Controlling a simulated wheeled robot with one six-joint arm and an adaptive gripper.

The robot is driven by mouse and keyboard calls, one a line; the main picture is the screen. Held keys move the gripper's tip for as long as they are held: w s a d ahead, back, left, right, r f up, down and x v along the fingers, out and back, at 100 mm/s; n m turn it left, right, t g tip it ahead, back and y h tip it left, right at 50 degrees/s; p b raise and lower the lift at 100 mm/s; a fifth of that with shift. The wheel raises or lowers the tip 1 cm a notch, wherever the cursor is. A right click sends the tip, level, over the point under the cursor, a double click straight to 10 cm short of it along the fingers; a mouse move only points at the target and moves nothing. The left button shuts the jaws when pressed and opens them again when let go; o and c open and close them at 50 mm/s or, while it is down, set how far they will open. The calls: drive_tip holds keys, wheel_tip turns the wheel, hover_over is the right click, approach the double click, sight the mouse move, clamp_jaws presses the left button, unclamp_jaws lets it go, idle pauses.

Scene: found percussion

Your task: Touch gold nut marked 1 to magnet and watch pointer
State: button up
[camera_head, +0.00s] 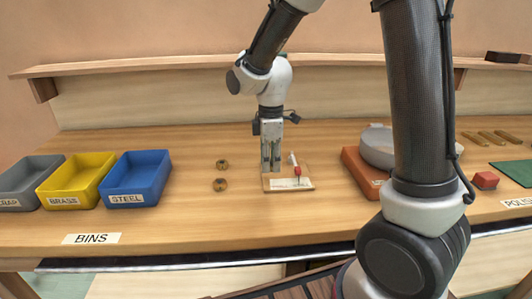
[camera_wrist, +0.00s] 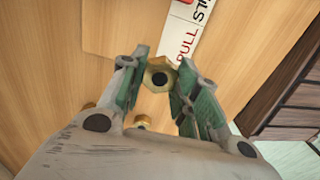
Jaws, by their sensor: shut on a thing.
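My gripper (camera_head: 271,168) is shut on a gold hex nut (camera_wrist: 158,74), which sits between the fingertips in the wrist view. No mark on it is readable. In the head view my fingers point down at the left back part of a small wooden board (camera_head: 305,187). The board bears a white label (camera_head: 286,184) and a red pointer (camera_head: 297,171) on a pale upright.
Two other gold nuts, a back one (camera_head: 222,164) and a front one (camera_head: 220,185), lie left of the board. Grey (camera_head: 28,192), yellow (camera_head: 70,190) and blue (camera_head: 137,190) bins stand at the left. An orange-brown block (camera_head: 360,170) with a grey round top stands right.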

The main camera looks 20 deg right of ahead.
drive_tip(key=shift+s+d+f, duration=0.1)
drive_tip(key=shift+d+f, duration=0.15)
drive_tip(key=shift+f, duration=0.2)
drive_tip(key=shift+d+f, duration=0.2)
drive_tip(key=shift+f, duration=0.25)
drive_tip(key=shift+d+f, duration=0.15)
drive_tip(key=shift+d, duration=0.2)
drive_tip(key=shift+s+d, duration=0.15)
drive_tip(key=shift+d, duration=0.45)
drive_tip(key=shift+s+d, duration=0.15)
drive_tip(key=shift+d, duration=0.45)
drive_tip(key=shift+s+d, duration=0.1)
drive_tip(key=shift+d, duration=0.5)
drive_tip(key=shift+a, duration=0.1)
drive_tip(key=shift+w+a, duration=0.2)
drive_tip(key=shift+a, duration=0.65)
drive_tip(key=shift+w+a, duration=0.15)
drive_tip(key=shift+a, duration=0.65)
idle(0.4)
drive_tip(key=shift+w+a, duration=0.25)
drive_tip(key=shift+a, duration=1)
drive_tip(key=shift+w+a, duration=0.2)
drive_tip(key=shift+a, duration=1)
wheel_tip(320, 180, up, 8)
